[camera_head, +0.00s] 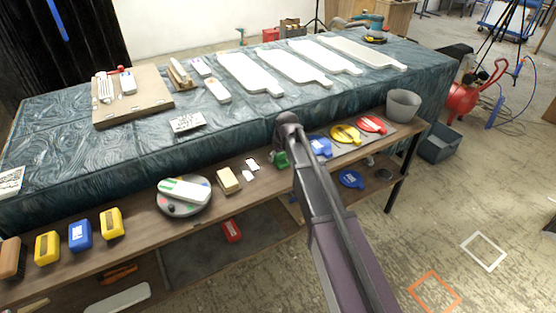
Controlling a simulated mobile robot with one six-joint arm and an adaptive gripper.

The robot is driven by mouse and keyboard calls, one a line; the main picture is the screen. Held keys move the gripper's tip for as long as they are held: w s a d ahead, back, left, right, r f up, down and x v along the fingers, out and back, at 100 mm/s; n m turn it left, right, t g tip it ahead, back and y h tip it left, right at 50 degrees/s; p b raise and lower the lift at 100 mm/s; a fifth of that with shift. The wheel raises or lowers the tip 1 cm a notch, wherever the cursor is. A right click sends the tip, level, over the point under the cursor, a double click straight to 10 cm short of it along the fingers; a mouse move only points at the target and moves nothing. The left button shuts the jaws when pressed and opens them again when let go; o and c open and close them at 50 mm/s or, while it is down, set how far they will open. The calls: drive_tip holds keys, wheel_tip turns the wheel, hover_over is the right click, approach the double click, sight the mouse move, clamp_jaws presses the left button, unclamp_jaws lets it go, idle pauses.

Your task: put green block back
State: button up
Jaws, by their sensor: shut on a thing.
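A small green object (281,160) shows on the wooden bench, just left of my arm. It is partly covered by the arm, and I cannot tell whether it is the green block. My arm reaches up from the bottom of the view to a dark rounded joint above the bench. My gripper is hidden behind the arm, so its fingers and anything in them do not show. Left on the bench stand a brown block (11,258), a yellow block (47,247), a blue block (80,235) and another yellow block (111,223).
A round grey dish (174,209) holds a white-green tool (184,192). A tan block (228,181) lies beside it. Blue (320,147), yellow (345,134) and red (372,124) tools lie right of my arm, near a grey bucket (403,105). A cloth-covered table (140,148) stands behind.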

sight(284, 163)
drive_tip(key=shift+f, duration=0.15)
drive_tip(key=o, duration=1)
drive_tip(key=shift+c, duration=0.2)
drive_tip(key=p+v, duration=1.1)
drive_tip(key=v, duration=0.1)
drive_tip(key=shift+p, duration=0.3)
idle(0.8)
drive_tip(key=s+d+m+g+h, duration=0.2)
drive_tip(key=s+d+m, duration=0.4)
drive_tip(key=s+d, duration=1.4)
drive_tip(key=s, duration=0.3)
drive_tip(key=shift+d+f+m+g, duration=0.3)
drive_tip(key=shift+d+m+g, duration=0.1)
